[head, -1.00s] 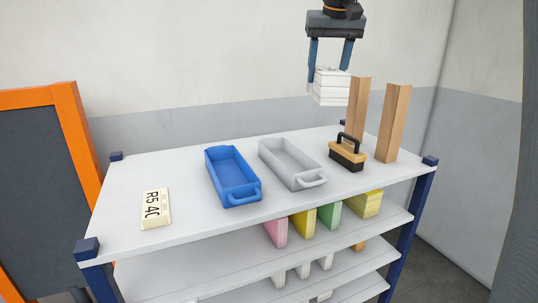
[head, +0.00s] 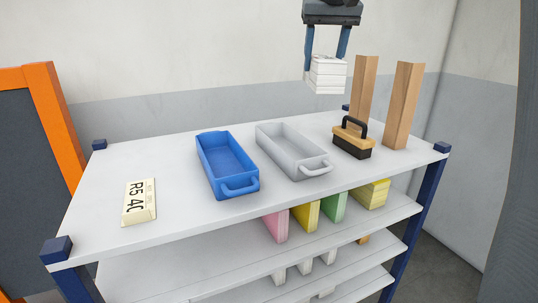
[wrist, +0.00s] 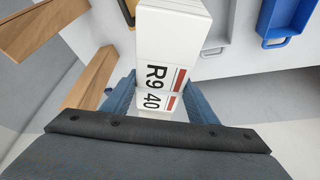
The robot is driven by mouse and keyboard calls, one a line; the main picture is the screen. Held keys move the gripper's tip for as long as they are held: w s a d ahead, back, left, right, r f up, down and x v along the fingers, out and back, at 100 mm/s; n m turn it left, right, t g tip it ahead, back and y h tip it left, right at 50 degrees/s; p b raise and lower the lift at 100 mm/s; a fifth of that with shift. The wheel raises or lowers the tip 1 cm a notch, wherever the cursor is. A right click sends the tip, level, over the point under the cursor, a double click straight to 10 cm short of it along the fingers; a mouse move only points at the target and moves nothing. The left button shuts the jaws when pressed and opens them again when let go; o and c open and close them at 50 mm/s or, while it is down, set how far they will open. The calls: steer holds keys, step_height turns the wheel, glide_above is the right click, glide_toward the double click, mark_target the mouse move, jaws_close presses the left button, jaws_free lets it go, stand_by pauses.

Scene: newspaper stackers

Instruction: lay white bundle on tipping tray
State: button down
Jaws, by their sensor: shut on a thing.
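My gripper (head: 326,65) is shut on the white bundle (head: 326,78) and holds it in the air above the back of the shelf top, left of the wooden posts. In the wrist view the white bundle (wrist: 172,45) carries a label reading "R9 40" with red bars. Two trays with front handles stand on the top: a blue tray (head: 241,188) and, to its right, a grey tray (head: 311,168). Both look empty. I cannot tell which one is the tipping tray. The bundle is up and to the right of both.
Coloured bundles (head: 304,217) sit on the shelf below. An orange-framed board (head: 55,125) stands far left.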

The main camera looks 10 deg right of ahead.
steer(key=b+x, duration=0.3)
steer(key=x, duration=0.1)
steer(key=b+x, duration=0.2)
steer(key=shift+s+a+f+b, duration=0.1)
steer(key=shift+s+f+b, duration=0.15)
steer(key=shift+f+b, duration=0.1)
steer(key=p, duration=0.2)
glide_above(315, 140)
steer(key=shift+f, duration=5)
steer(key=shift+s+f, duration=0.1)
steer(key=c, duration=1)
jaws_free()
steer(key=shift+f, duration=0.15)
steer(key=shift+o, duration=1.4)
